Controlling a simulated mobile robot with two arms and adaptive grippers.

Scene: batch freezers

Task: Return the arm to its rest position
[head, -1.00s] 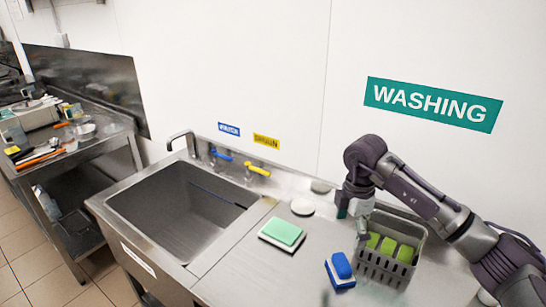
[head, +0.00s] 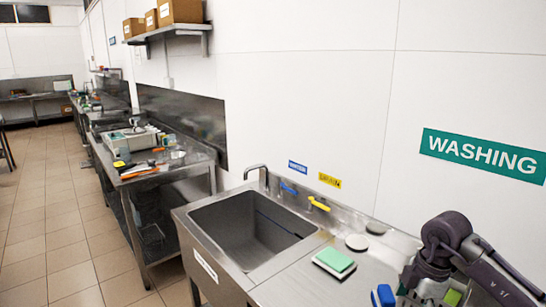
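My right arm comes in from the right, with its dark wrist bent over the grey basket (head: 430,299) at the bottom right. My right gripper (head: 410,287) points down at the basket's left side. It is small and mostly hidden behind the wrist, so I cannot see whether its fingers are open or shut. Green sponges (head: 453,297) show in the basket, which the bottom edge cuts off. My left gripper is not in view.
The steel sink (head: 250,230) has a tap (head: 257,172) behind it. A green-and-white sponge (head: 334,262), a white disc (head: 357,242) and a blue brush (head: 383,295) lie on the counter. A cluttered steel table (head: 165,178) stands left; the tiled floor beside it is clear.

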